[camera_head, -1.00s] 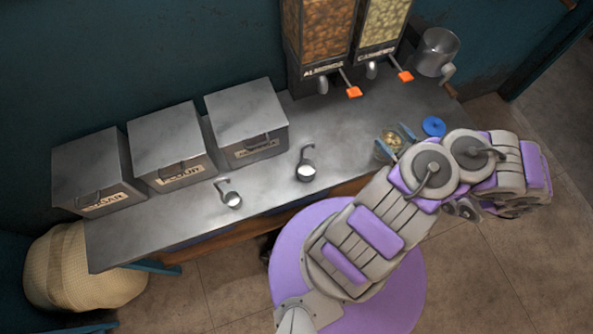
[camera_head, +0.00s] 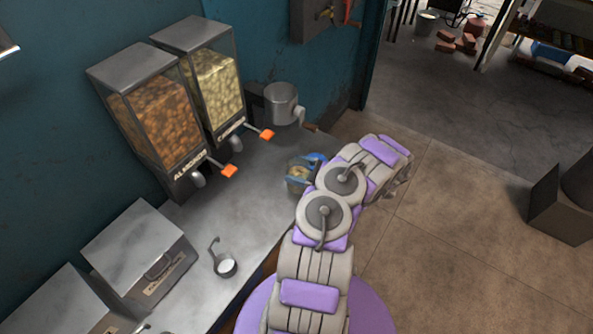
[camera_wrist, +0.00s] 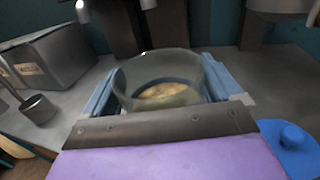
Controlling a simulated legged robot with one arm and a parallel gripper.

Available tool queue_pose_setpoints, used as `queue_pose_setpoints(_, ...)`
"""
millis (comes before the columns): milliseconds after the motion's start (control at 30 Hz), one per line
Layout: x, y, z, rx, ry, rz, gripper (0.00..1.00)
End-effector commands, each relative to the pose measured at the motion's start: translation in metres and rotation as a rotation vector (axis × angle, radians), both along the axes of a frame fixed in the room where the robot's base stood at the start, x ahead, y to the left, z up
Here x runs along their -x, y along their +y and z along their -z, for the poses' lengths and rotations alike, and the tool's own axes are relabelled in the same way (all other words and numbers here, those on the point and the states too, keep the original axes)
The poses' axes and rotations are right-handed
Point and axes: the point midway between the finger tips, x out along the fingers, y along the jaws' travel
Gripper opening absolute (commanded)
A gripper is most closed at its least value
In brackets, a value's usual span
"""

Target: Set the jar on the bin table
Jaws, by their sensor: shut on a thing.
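The jar (camera_head: 298,176) is a small clear glass with pale yellowish pieces inside. It sits between the two blue fingers of my gripper (camera_wrist: 160,85), which is shut on it. In the wrist view the jar (camera_wrist: 160,72) is upright with its open mouth showing. It is at the far right part of the grey metal counter (camera_head: 265,195); whether its base touches the counter cannot be told. Metal bins (camera_head: 140,250) stand on the left part of this counter. My arm hides part of the jar's surroundings.
A blue lid (camera_wrist: 287,138) lies right of the jar. A small scoop (camera_head: 226,264) lies between bins and jar. Open floor (camera_head: 440,230) is on the right.

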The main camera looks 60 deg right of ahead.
Motion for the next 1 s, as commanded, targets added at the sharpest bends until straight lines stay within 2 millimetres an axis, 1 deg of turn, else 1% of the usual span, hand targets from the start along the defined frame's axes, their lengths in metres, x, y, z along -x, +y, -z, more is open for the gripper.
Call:
queue_pose_setpoints(33, -0.006, -0.009, 0.004, 0.003, 0.001, -0.003, 0.22)
queue_pose_setpoints(100, -0.012, -0.020, 0.005, 0.005, 0.002, -0.002, 0.22)
queue_pose_setpoints(233, -0.020, -0.032, 0.004, 0.001, 0.000, 0.000, 0.22)
queue_pose_setpoints(367, -0.022, -0.035, 0.007, 0.001, -0.001, 0.000, 0.22)
queue_pose_setpoints(633, -0.021, -0.035, 0.038, 0.002, -0.001, 0.001, 0.22)
queue_pose_setpoints(967, -0.022, -0.035, 0.040, 0.003, -0.001, 0.000, 0.22)
queue_pose_setpoints(1000, -0.021, -0.035, 0.040, 0.002, -0.001, 0.000, 0.94)
